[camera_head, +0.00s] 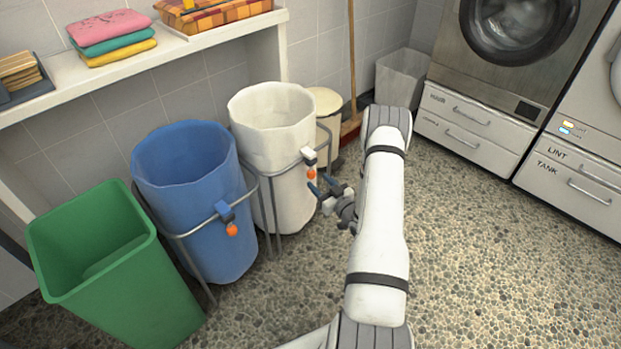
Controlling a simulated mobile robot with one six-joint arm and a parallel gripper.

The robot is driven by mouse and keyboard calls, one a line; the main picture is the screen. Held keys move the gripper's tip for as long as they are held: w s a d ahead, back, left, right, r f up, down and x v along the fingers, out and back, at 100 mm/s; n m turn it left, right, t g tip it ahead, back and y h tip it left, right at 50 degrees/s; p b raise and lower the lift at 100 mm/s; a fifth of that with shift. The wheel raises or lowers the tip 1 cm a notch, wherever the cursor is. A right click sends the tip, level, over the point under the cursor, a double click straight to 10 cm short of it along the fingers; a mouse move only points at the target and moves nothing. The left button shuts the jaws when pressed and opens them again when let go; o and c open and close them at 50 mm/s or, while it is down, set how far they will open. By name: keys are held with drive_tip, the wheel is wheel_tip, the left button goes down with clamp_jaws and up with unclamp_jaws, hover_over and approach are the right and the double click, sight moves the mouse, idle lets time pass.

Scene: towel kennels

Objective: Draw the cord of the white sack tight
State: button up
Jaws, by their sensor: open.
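The white sack (270,128) hangs open in a grey metal frame, to the right of a blue sack. Its cord shows as an orange bead (311,173) below a small white and dark toggle (308,155) at the front right of the rim. My gripper (322,185) is open and empty, with its blue-tipped fingers just right of and slightly below the orange bead. I cannot tell whether a finger touches the bead. The rest of the cord around the rim is not distinct.
The blue sack (190,170) with its own orange bead (232,230) and a green bin (90,245) stand to the left. A cream bin (326,105) and a broom (352,60) are behind. A shelf (110,70) holds folded towels. Washers stand at right; the pebbled floor (490,260) is clear.

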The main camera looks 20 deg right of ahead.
sight(314, 177)
drive_tip(key=shift+w+a+b, duration=0.2)
drive_tip(key=shift+w, duration=0.7)
drive_tip(key=shift+w+a+b, duration=0.15)
drive_tip(key=shift+w+b, duration=0.05)
drive_tip(key=shift+w, duration=0.7)
drive_tip(key=shift+w+a+b, duration=0.2)
drive_tip(key=shift+w, duration=0.7)
drive_tip(key=shift+c, duration=0.6)
clamp_jaws()
